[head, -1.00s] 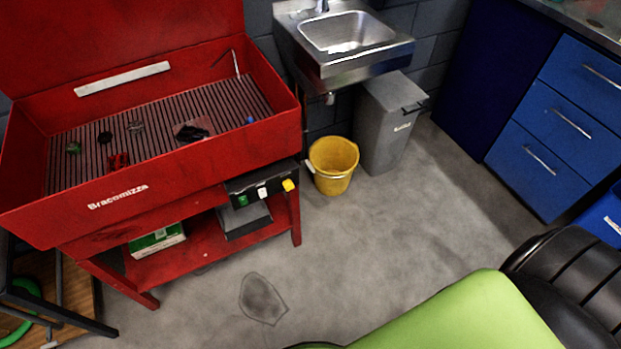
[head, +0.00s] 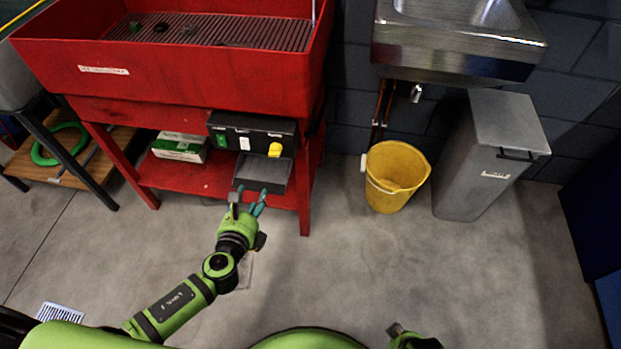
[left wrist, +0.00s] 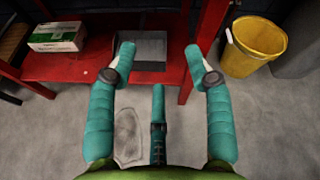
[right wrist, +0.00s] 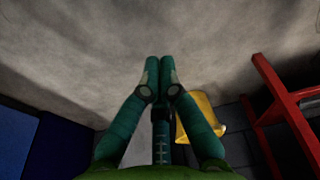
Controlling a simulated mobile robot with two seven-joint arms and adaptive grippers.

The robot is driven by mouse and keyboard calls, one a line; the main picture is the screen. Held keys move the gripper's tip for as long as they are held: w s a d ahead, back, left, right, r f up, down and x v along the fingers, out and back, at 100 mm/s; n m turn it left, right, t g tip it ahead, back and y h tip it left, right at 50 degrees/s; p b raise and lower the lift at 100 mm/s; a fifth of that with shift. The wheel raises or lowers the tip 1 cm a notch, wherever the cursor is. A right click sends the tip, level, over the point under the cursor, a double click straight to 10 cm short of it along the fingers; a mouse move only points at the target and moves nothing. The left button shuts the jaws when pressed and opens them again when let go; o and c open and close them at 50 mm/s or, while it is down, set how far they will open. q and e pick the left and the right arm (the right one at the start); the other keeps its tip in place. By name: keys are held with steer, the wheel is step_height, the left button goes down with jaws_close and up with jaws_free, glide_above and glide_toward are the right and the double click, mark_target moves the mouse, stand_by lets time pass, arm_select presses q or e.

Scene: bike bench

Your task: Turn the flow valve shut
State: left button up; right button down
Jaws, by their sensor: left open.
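A yellow knob (head: 275,149), which looks like the flow valve, sits at the right end of the black control box (head: 228,131) on the front of the red parts washer (head: 190,75). Its exact turn angle is too small to tell. My left gripper (head: 248,203) is open and empty, below and slightly left of the knob, and apart from it. Its spread teal fingers also show in the left wrist view (left wrist: 160,55), where the knob is not seen. My right gripper (right wrist: 163,65) is shut and empty, with its fingertips together over bare floor.
A grey tray (head: 265,175) and a green-white box (head: 180,147) lie on the washer's lower shelf. A yellow bucket (head: 395,178) and a grey bin (head: 483,155) stand right, by the steel sink (head: 455,40). The floor before the washer is clear.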

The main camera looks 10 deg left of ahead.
mark_target(273, 156)
arm_select(q)
steer(key=w+d+r+m+t+h+b, duration=0.1)
steer(key=d+r+m+t+h+b, duration=0.2)
steer(key=r+m, duration=0.4)
steer(key=shift+n+y, duration=0.6)
steer(key=shift+n, duration=0.1)
steer(key=w, duration=0.2)
steer(key=w+d, duration=0.1)
steer(key=w, duration=0.1)
steer(key=w+r, duration=0.1)
steer(key=w, duration=0.1)
steer(key=shift+w+d, duration=0.3)
steer(key=shift+w, duration=0.05)
arm_select(e)
steer(key=shift+w+a+r, duration=0.1)
steer(key=shift+w+r, duration=0.3)
steer(key=shift+w, duration=0.2)
steer(key=shift+w+a+r, duration=0.1)
steer(key=shift+w+r, duration=0.3)
steer(key=shift+w, duration=0.2)
